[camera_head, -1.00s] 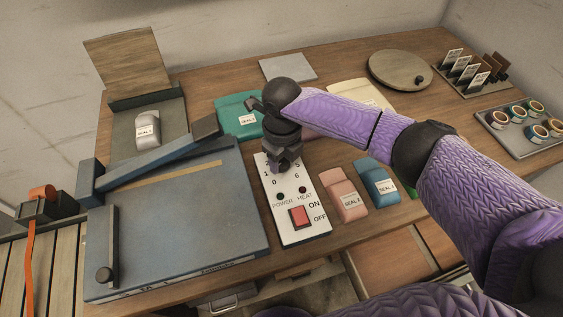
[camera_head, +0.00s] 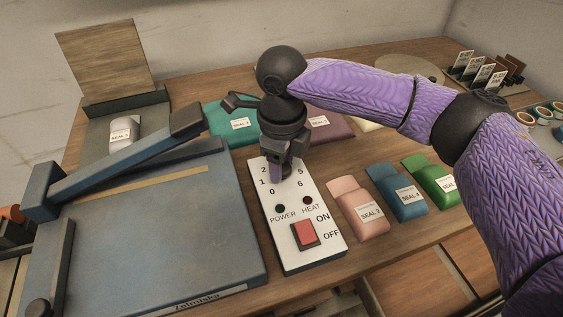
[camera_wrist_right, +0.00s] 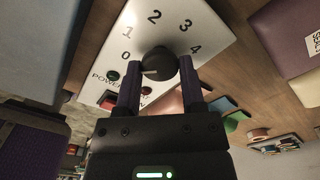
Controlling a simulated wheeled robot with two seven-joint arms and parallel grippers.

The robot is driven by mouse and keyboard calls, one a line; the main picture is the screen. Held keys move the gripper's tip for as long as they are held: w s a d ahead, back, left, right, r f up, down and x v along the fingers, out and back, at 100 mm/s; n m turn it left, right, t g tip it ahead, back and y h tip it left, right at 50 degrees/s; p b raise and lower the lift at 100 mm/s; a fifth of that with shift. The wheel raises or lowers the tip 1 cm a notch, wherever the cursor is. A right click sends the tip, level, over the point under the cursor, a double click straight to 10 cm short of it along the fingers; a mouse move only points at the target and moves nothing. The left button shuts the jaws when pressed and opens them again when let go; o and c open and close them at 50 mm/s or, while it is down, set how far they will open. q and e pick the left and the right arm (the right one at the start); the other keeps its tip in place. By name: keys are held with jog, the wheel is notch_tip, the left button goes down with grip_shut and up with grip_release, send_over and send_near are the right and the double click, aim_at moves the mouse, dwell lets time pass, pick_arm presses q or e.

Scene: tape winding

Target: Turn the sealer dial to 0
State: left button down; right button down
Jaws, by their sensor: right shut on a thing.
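The sealer's white control panel (camera_head: 311,250) stands beside the blue sealer (camera_head: 160,235), with printed numbers, two small lamps and a red switch (camera_head: 304,233). My right gripper (camera_head: 287,168) reaches down onto its number end and hides the dial in the head view. In the right wrist view the round black dial (camera_wrist_right: 158,62) sits between the two fingers of my right gripper (camera_wrist_right: 160,78), which are shut on it. A pale mark shows on the dial's left side, toward the 0; its exact aim is hard to tell. My left gripper is out of view.
The sealer's blue lever arm (camera_head: 120,160) is raised left of the panel. Pink (camera_head: 358,205), blue (camera_head: 397,190) and green (camera_head: 430,180) pouches lie to the right. A teal pouch (camera_head: 232,125) lies behind. A card rack (camera_head: 485,70) stands at the far right.

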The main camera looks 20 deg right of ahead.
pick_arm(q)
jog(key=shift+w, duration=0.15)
pick_arm(e)
jog(key=shift+c, duration=1)
grip_release()
pick_arm(q)
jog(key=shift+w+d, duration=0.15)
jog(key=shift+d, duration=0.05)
jog(key=p, duration=0.1)
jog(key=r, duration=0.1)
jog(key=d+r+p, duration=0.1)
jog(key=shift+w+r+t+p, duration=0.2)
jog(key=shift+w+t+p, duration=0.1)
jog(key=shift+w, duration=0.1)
pick_arm(e)
notch_tip(320, 180, up, 10)
jog(key=shift+f, duration=0.1)
